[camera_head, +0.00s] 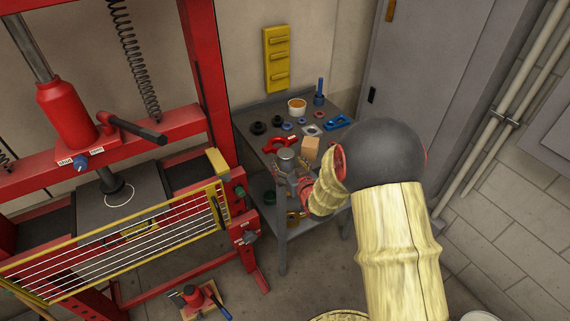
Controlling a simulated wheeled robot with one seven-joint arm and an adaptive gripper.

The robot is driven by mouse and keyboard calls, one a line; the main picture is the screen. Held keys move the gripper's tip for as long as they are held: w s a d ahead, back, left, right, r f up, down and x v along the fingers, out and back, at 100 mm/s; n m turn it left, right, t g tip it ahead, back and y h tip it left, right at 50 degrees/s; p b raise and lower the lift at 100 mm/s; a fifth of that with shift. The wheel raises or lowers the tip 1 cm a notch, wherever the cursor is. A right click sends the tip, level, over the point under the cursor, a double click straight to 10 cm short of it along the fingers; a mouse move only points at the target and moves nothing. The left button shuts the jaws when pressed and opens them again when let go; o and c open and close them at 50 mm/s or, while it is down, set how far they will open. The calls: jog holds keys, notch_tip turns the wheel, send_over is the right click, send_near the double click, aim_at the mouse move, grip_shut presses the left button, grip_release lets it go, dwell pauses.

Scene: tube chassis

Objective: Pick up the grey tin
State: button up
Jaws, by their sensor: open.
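The grey tin (286,155) is a small round can near the front of the grey metal table. Its top and upper side show; its lower part is hidden by my gripper. My gripper (286,171) is at the tin, reaching in from the lower right with its fingers around or just in front of it. It is open. I cannot tell whether the fingers touch the tin.
A tan wooden block (310,146) stands just right of the tin, and a red part (280,144) lies just behind. The grey table (258,107) also holds several small parts and a white-rimmed tub (297,105). A red press frame (215,90) rises close on the left.

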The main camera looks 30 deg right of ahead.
aim_at(289, 163)
jog(key=x, duration=0.2)
jog(key=b+x, duration=0.1)
jog(key=shift+w+d+f, duration=0.25)
jog(key=shift+w+d, duration=0.05)
jog(key=shift+d, duration=0.1)
jog(key=shift+w, duration=0.35)
jog(key=shift+c, duration=0.7)
jog(key=c, duration=1.3)
jog(key=shift+r, duration=0.15)
